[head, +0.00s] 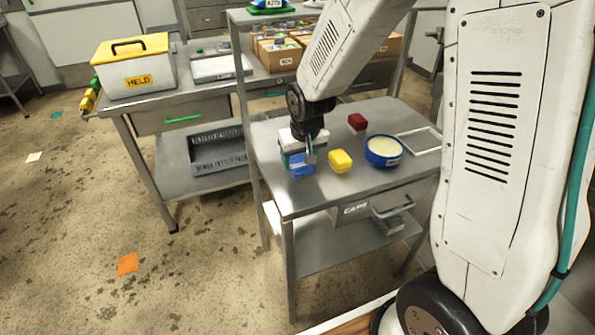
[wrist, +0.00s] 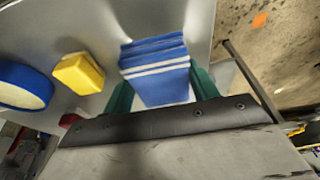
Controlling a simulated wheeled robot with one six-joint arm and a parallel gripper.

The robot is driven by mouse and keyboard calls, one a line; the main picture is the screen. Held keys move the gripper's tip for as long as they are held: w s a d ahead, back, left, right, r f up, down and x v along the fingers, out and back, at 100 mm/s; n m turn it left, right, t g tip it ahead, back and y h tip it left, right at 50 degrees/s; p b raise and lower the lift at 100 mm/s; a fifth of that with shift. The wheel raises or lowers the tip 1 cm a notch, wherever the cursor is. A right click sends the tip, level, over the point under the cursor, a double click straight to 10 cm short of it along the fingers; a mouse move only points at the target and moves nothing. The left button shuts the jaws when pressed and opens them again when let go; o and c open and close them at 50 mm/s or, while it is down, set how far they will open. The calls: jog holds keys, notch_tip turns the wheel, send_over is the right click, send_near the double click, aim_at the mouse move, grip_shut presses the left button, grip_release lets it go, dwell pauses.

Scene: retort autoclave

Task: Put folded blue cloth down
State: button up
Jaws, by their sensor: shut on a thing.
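The folded blue cloth (wrist: 155,70), blue with white layers along its edge, is between the green fingers of my gripper (wrist: 160,92) in the wrist view. My gripper is shut on it. In the head view the cloth (head: 301,168) is at the left part of the small metal table (head: 300,205), under my gripper (head: 306,155). I cannot tell whether the cloth touches the tabletop. My gripper hides part of it in the head view.
On the same table are a yellow block (head: 340,161), a dark red block (head: 357,121), a round blue tub (head: 384,151) with pale contents, and a white frame (head: 420,140). A drawer marked CAPS (head: 375,205) is below. A yellow-lidded HELD box (head: 135,68) stands on the neighbouring bench.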

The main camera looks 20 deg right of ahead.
aim_at(301, 181)
notch_tip(301, 181, down, 5)
dwell(0.3)
jog(key=shift+s+f, duration=0.15)
jog(key=shift+f, duration=0.1)
jog(key=o, duration=1.2)
jog(key=shift+s+a+f, duration=0.1)
jog(key=shift+s+f, duration=0.05)
jog(key=shift+f, duration=0.05)
jog(key=shift+d+r, duration=0.2)
jog(key=v, duration=1.2)
jog(key=shift+w+a+r, duration=0.1)
jog(key=shift+w+r, duration=0.15)
jog(key=shift+r, duration=0.15)
jog(key=s+d+r+g, duration=0.1)
jog(key=s+r, duration=0.5)
jog(key=s, duration=0.7)
jog(key=s+d+r+g, duration=0.1)
jog(key=s+r, duration=0.5)
jog(key=s, duration=0.6)
jog(key=shift+s+d+r, duration=0.4)
jog(key=shift+d, duration=0.15)
